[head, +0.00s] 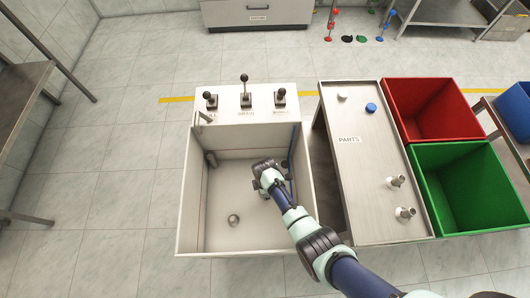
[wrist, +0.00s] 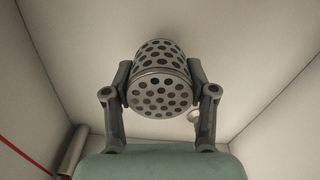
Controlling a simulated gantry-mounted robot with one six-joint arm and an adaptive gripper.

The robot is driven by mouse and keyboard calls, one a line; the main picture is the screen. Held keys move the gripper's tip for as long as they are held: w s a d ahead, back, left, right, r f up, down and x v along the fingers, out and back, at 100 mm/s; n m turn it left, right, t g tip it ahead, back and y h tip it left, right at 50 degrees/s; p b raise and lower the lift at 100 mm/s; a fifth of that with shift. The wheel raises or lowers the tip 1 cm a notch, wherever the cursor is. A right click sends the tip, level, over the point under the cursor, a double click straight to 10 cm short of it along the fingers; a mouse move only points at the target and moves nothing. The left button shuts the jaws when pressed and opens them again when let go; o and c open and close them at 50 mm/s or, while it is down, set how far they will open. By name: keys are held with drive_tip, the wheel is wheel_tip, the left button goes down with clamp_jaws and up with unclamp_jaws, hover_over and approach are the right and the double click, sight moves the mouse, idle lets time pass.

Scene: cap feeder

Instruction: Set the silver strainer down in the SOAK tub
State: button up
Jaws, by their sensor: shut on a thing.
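The silver strainer (wrist: 160,80) is a perforated metal cup with dark round holes, seen in the wrist view. My gripper (wrist: 160,92) is shut on it, with one finger on each side. In the head view my gripper (head: 268,172) reaches down inside the steel tub (head: 217,205), right of its middle. The strainer is hidden there by my gripper and arm. I cannot tell whether the strainer touches the tub floor. No SOAK label is readable on the tub.
A round drain fitting (head: 233,220) is in the tub floor. Several levers (head: 245,90) stand on the panel behind the tub. To the right are the PARTS table (head: 352,185) with metal fittings and caps, a red bin (head: 430,108) and a green bin (head: 470,185).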

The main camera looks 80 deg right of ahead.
wheel_tip(320, 180, down, 4)
drive_tip(key=shift+r+b, duration=0.15)
drive_tip(key=shift+b, duration=0.75)
drive_tip(key=o, duration=1.3)
wheel_tip(320, 180, up, 12)
drive_tip(key=p, duration=0.7)
drive_tip(key=shift+p, duration=0.3)
